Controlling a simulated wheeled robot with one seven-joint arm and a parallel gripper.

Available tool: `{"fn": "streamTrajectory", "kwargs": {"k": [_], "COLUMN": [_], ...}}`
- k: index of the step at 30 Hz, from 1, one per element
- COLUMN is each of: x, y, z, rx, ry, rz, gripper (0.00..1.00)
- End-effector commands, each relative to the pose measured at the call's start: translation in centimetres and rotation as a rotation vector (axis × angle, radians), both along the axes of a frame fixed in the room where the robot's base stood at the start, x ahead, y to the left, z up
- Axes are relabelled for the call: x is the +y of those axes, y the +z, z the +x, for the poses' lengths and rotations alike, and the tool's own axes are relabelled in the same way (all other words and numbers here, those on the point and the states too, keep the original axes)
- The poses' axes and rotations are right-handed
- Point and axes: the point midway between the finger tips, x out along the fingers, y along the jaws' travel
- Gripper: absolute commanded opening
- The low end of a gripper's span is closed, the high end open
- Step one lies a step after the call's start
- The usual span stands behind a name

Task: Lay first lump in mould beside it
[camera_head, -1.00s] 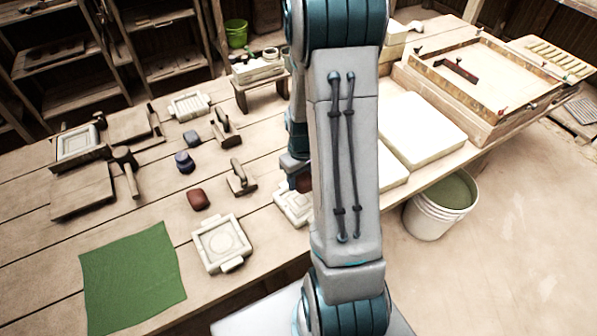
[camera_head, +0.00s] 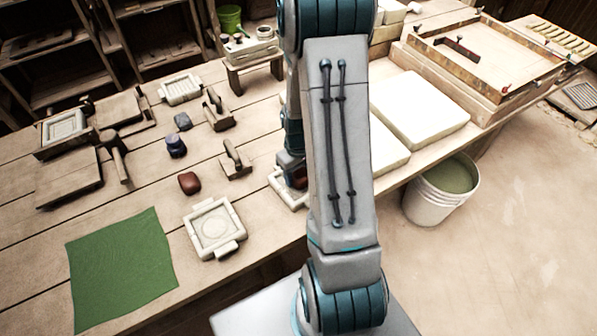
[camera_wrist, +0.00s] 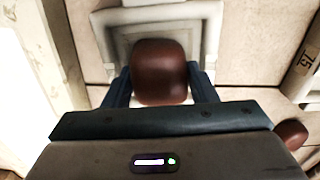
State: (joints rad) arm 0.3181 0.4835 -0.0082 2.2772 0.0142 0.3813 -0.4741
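A reddish-brown lump (camera_wrist: 160,72) sits between the two fingers of my gripper (camera_wrist: 160,88) in the wrist view; the fingers touch its sides. In the head view the held lump (camera_head: 299,179) is partly hidden by my arm. A pale square mould (camera_head: 284,191) lies under it, also mostly hidden. In the wrist view this mould (camera_wrist: 207,38) frames the lump's far part; I cannot tell whether the lump touches its floor. A second brown lump (camera_head: 189,183) lies on the table beside another pale, empty mould (camera_head: 214,228).
A green cloth (camera_head: 122,268) lies at the table's front left. Handled wooden tools (camera_head: 236,160) and small dark lumps (camera_head: 176,146) stand behind the moulds. White slabs (camera_head: 418,107) lie right of my arm; a bucket (camera_head: 441,190) stands off the table's edge.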

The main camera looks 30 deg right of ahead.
Motion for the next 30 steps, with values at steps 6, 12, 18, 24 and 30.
{"fn": "streamTrajectory", "kwargs": {"k": [6,12,18,24,30], "x": [0.0,0.0,0.0,-0.1,-0.1], "y": [0.0,0.0,1.1,4.6,8.6], "z": [0.0,0.0,0.1,0.1,0.1], "rx": [0.0,0.001,-0.003,-0.006,-0.005], "ry": [0.0,0.0,0.0,0.0,0.0], "rz": [0.0,0.0,-0.001,-0.002,-0.002], "gripper": [0.76,0.76,0.76,0.76,0.76]}}
